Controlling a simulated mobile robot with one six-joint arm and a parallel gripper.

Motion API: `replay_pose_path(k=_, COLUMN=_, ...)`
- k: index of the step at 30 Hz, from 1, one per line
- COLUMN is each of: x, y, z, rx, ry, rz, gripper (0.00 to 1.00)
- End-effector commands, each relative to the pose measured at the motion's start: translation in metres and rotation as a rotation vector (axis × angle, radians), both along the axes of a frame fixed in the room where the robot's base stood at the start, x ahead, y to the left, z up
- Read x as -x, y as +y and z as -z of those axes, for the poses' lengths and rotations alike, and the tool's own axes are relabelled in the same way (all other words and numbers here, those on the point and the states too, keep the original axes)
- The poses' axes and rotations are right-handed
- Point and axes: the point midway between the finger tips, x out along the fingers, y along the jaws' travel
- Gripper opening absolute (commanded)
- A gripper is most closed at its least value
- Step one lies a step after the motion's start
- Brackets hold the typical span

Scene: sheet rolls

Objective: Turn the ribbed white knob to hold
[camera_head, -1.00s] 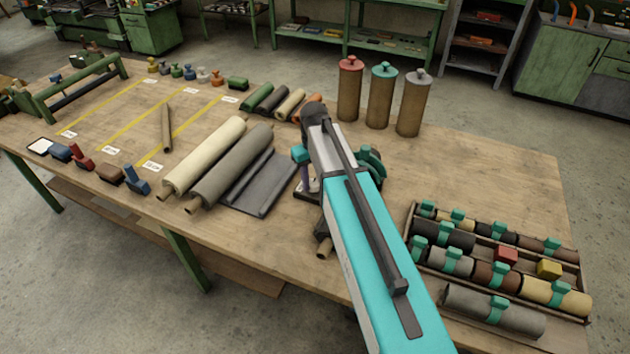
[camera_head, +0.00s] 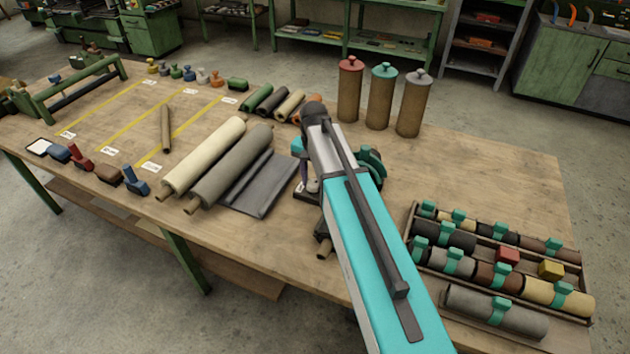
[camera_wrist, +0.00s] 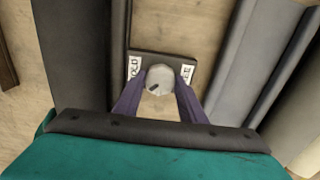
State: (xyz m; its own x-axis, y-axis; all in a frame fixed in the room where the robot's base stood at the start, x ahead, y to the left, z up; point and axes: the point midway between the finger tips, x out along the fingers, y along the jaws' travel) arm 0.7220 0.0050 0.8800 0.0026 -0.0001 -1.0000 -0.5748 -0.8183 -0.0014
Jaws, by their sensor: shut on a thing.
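The ribbed white knob (camera_wrist: 160,78) shows in the wrist view as a pale round top with a dark pointer mark, which points to the lower left. It sits on a dark base plate (camera_wrist: 160,57) with a white label on each side; the left label reads partly "OLD" and the right one is partly covered. My gripper (camera_wrist: 160,92) has its two purple fingers on either side of the knob and is shut on it. In the head view my arm hides the knob, and only part of the dark base (camera_head: 303,194) shows.
A grey sheet (camera_head: 262,183), a grey roll (camera_head: 232,165) and a cream roll (camera_head: 203,155) lie left of my gripper. A tray (camera_head: 411,222) of clamped rolls stands at the right. Three upright rolls with coloured caps (camera_head: 382,95) stand behind. Bare table (camera_head: 480,165) lies between.

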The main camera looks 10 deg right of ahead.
Motion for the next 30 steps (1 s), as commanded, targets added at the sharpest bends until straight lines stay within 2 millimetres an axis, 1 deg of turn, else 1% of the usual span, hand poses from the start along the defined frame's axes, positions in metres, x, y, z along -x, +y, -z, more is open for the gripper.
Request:
replay_pose_path(k=1, x=0.0036, y=-0.0001, z=0.0022, rx=0.0, ry=0.011, rz=0.041, gripper=0.14)
replay_pose_path(k=21, x=0.0038, y=0.0001, z=0.0022, rx=0.002, ry=0.011, rz=0.625, gripper=0.14)
replay_pose_path(k=30, x=0.0038, y=0.0001, z=0.0022, rx=0.002, ry=0.011, rz=0.778, gripper=0.14)
